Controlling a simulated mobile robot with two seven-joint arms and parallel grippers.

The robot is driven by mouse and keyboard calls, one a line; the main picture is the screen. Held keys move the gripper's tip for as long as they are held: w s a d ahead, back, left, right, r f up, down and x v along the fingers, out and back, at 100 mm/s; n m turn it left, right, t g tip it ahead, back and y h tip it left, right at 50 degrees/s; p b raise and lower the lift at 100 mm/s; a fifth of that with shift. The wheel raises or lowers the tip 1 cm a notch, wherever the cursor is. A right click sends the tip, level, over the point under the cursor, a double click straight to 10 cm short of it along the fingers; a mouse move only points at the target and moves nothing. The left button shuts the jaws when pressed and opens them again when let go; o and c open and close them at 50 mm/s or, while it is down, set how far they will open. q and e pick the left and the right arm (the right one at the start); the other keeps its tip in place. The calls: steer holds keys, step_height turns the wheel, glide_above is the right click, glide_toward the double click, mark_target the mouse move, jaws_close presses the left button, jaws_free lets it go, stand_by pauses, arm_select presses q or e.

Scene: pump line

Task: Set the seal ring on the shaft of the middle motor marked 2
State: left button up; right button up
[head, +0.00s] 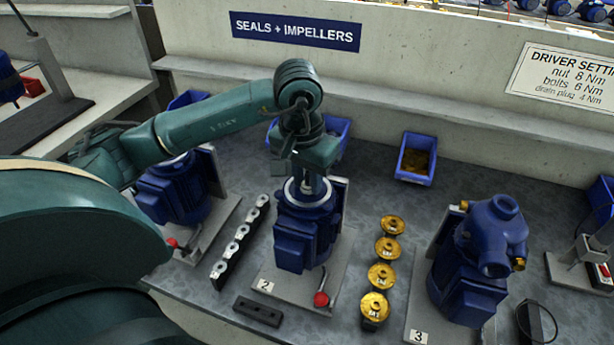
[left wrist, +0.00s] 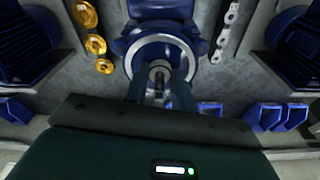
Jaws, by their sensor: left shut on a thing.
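The middle motor (head: 300,240) is blue and stands upright on a grey plate with a tag marked 2 (head: 265,286). A pale round flange tops it, and this flange also shows in the left wrist view (left wrist: 135,60). My left gripper (head: 308,184) points down over this flange. In the left wrist view its two fingers (left wrist: 160,84) are shut on a small grey ring, the seal ring (left wrist: 160,67), at the middle of the flange. The ring appears lined up with the shaft; I cannot tell whether it is around it or just above. My right gripper is not in view.
A black rack (head: 228,262) with several pale rings stands left of the motor. Several gold impellers (head: 381,275) line up to its right. Motor 3 with a blue housing (head: 490,240) stands further right, another motor (head: 172,195) at left. A blue bin (head: 416,160) is behind.

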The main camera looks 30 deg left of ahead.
arm_select(q)
steer(key=o, duration=0.9)
steer(key=shift+o, duration=0.2)
steer(key=shift+o, duration=0.4)
steer(key=o, duration=0.5)
steer(key=shift+r, duration=0.2)
step_height(320, 180, up, 9)
steer(key=p, duration=0.5)
steer(key=shift+f, duration=0.15)
